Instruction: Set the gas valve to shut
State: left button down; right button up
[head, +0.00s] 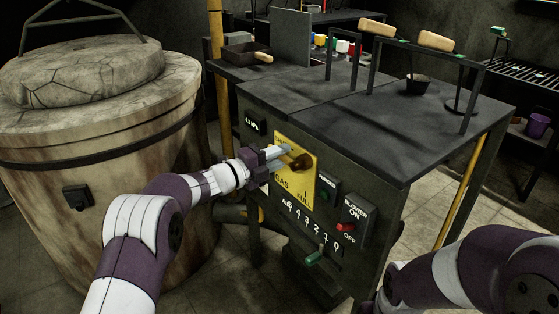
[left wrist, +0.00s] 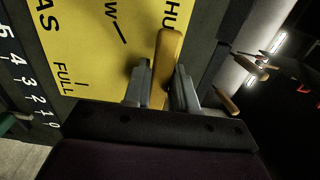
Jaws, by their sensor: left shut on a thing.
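The gas valve has a wooden handle (head: 300,162) on a yellow plate (head: 308,185) on the dark cabinet's front. In the left wrist view, the handle (left wrist: 170,48) lies between the two fingers of my left gripper (left wrist: 164,88), which is shut on it. The handle's free end lies beside the partly cut-off "SHUT" lettering, and "FULL" is at the plate's lower left there. In the head view, my left gripper (head: 282,152) reaches the plate from the left. The valve's pivot is hidden. My right arm shows at the lower right, its gripper out of view.
The blower switch (head: 350,222) and a numbered air slider with a green knob (head: 314,257) are on the same panel. A large round furnace (head: 110,140) with a stone lid stands at left.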

dwell(0.3)
pick_arm(q)
jog(key=c, duration=1)
grip_release()
jog(key=p+v, duration=0.3)
jog(key=v, duration=0.9)
jog(key=shift+s+a, duration=0.25)
jog(key=shift+a, duration=0.05)
